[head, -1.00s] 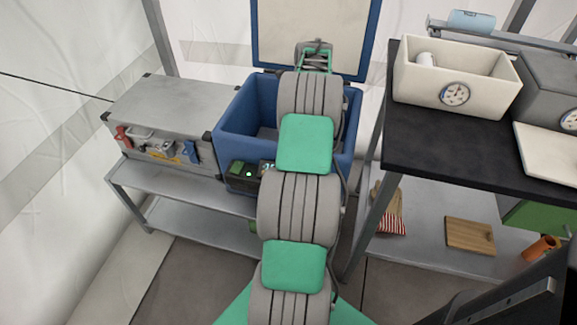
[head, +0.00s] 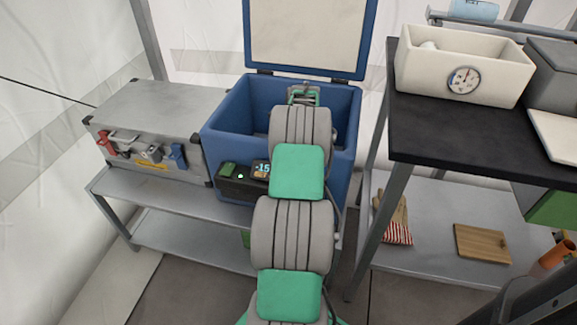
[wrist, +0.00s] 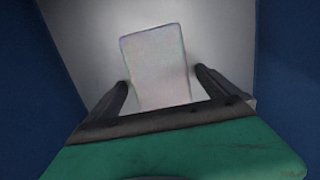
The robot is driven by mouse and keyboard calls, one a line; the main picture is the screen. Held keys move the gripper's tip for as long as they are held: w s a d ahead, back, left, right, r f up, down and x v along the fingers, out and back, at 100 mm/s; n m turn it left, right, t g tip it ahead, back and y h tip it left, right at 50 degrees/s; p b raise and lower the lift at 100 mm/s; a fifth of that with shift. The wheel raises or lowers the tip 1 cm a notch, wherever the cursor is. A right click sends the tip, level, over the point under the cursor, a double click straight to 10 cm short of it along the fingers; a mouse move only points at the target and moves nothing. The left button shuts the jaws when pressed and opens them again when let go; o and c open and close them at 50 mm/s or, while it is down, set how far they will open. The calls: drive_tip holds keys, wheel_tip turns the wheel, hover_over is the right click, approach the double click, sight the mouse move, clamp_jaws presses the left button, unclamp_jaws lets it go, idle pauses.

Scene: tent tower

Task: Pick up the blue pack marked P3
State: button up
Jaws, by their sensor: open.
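My gripper (head: 304,97) is at the end of my arm, at the opening of a blue cooler box (head: 228,138) with its lid raised. In the wrist view its fingers (wrist: 160,78) are open and point into the box, with blue walls on both sides. A pale grey, flat rectangular pack (wrist: 157,70) lies between and beyond the fingertips, with small gaps on each side. It does not look blue, and I can read no marking on it. No pack marked P3 can be made out. My arm hides part of the box's inside in the head view.
A display (head: 262,169) on the box front reads about -15. A grey metal case (head: 165,108) stands left of the box on a metal shelf. To the right, a black-topped table (head: 430,127) bears a white bin with a dial (head: 492,72). The raised lid (head: 310,35) stands behind.

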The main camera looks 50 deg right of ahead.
drive_tip(key=shift+r, duration=0.1)
drive_tip(key=c, duration=1.8)
